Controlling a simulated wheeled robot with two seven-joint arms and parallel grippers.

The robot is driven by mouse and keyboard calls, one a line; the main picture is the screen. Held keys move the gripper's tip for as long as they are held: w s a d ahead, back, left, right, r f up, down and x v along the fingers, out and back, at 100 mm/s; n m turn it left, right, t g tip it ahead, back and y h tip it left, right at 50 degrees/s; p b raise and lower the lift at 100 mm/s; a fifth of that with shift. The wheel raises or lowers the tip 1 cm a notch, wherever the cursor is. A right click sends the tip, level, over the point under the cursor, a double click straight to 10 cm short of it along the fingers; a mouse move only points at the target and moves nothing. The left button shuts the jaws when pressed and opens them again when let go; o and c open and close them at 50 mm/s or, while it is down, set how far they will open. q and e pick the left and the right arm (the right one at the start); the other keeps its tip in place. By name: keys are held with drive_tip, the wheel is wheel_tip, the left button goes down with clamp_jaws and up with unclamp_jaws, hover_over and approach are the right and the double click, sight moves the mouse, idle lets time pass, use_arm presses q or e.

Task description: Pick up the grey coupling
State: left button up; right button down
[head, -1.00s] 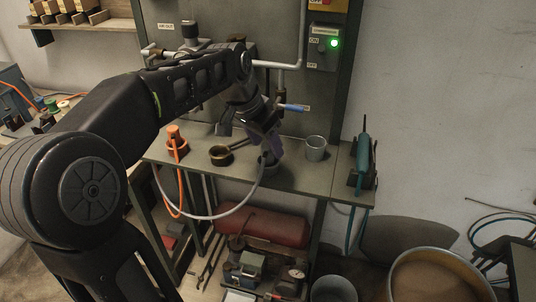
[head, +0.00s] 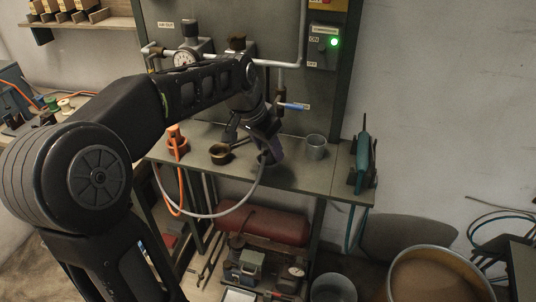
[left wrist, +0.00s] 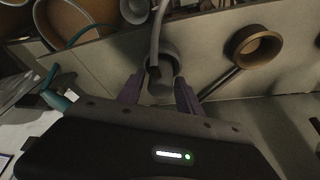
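The grey coupling (left wrist: 160,86) is at the end of a grey hose and sits between my left gripper's fingers in the left wrist view. My left gripper (left wrist: 159,80) has its purple fingers apart, one on each side of the coupling, with small gaps showing. In the head view my left gripper (head: 267,155) points down at the bench top, and its fingers mostly hide the coupling. The hose (head: 222,215) hangs in a loop below the bench edge. My right gripper is not in view.
On the bench (head: 300,177), a brass cup with a handle (head: 221,154) stands left of the gripper and a grey cup (head: 315,147) stands right. An orange fitting (head: 176,143) is farther left. A teal tool (head: 362,158) is at the right end.

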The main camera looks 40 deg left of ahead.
use_arm(q)
clamp_jaws()
drive_tip(key=shift+r, duration=0.15)
idle(0.4)
wheel_tip(320, 180, up, 18)
drive_tip(key=p, duration=0.2)
drive_tip(key=shift+p, duration=0.35)
idle(0.5)
